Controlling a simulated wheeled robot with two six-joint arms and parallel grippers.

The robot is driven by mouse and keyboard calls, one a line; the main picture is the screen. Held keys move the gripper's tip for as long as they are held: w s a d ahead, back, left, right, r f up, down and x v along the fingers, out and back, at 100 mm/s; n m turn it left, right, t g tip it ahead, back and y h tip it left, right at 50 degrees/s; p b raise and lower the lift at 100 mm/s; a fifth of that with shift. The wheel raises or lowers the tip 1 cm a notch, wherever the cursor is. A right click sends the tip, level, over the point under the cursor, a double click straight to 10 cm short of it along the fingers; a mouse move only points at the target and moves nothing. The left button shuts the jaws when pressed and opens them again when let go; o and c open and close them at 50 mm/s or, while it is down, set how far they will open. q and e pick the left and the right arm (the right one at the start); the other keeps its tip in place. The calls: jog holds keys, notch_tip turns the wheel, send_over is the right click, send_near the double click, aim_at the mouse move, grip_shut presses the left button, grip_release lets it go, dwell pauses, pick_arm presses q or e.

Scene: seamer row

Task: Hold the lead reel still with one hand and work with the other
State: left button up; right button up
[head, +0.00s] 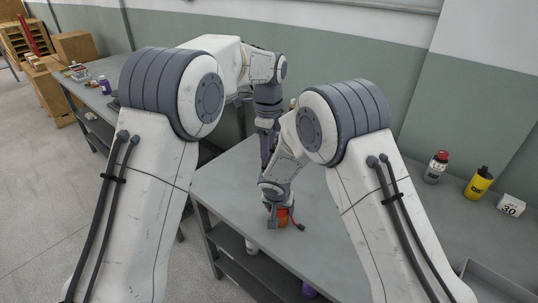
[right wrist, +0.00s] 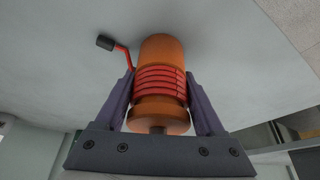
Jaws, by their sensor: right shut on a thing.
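The lead reel (head: 283,218) is an orange spool on the grey table, partly hidden by my right gripper in the head view. In the right wrist view the reel (right wrist: 160,80) has red lead wound around its middle. The lead's free end (right wrist: 123,57) sticks out to the side with a dark tip (right wrist: 105,42). My right gripper (head: 280,213) is shut on the reel, one finger on each side, as the right wrist view (right wrist: 160,105) also shows. My left gripper (head: 265,150) points down behind my right forearm; its fingertips are hidden.
The grey table (head: 225,185) is bare left of the reel. At the right stand a red-capped bottle (head: 436,167), a yellow bottle (head: 479,182), a white block marked 30 (head: 511,205) and a grey tray (head: 490,282). A shelf (head: 250,275) lies below the tabletop.

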pick_arm(q)
notch_tip(320, 180, up, 4)
jog(key=m, duration=1.2)
notch_tip(320, 180, down, 12)
jog(key=shift+r, duration=0.2)
jog(key=shift+c, duration=0.4)
jog(key=shift+s, duration=0.1)
grip_shut()
